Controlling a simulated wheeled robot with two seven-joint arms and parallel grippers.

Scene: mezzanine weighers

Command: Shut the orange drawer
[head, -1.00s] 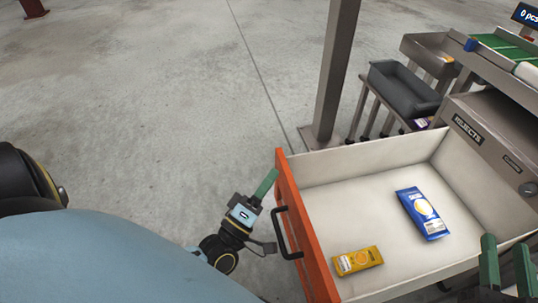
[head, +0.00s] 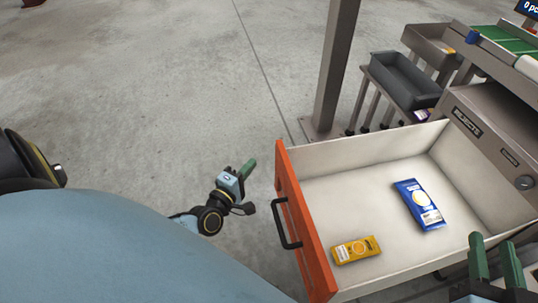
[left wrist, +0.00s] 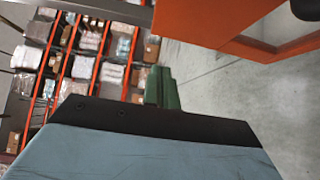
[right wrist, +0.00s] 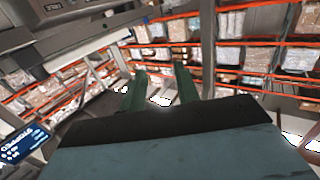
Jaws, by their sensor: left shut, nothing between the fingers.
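The drawer with the orange front (head: 306,228) stands pulled out from the grey cabinet marked REJECTS. Its black handle (head: 285,224) is on the outer face. Inside lie a blue packet (head: 418,204) and a yellow packet (head: 356,249). My left gripper (head: 249,168) is shut and empty, left of the orange front and apart from it. In the left wrist view its green fingers (left wrist: 160,88) are together, with the orange front (left wrist: 215,25) above. My right gripper (head: 494,258) is open and empty over the drawer's near right side; its fingers stand apart in the right wrist view (right wrist: 160,88).
A grey post (head: 335,75) stands behind the drawer. Grey bins (head: 405,82) on stands and a green-belted conveyor (head: 500,40) are at the back right. The concrete floor (head: 140,100) to the left of the drawer is clear.

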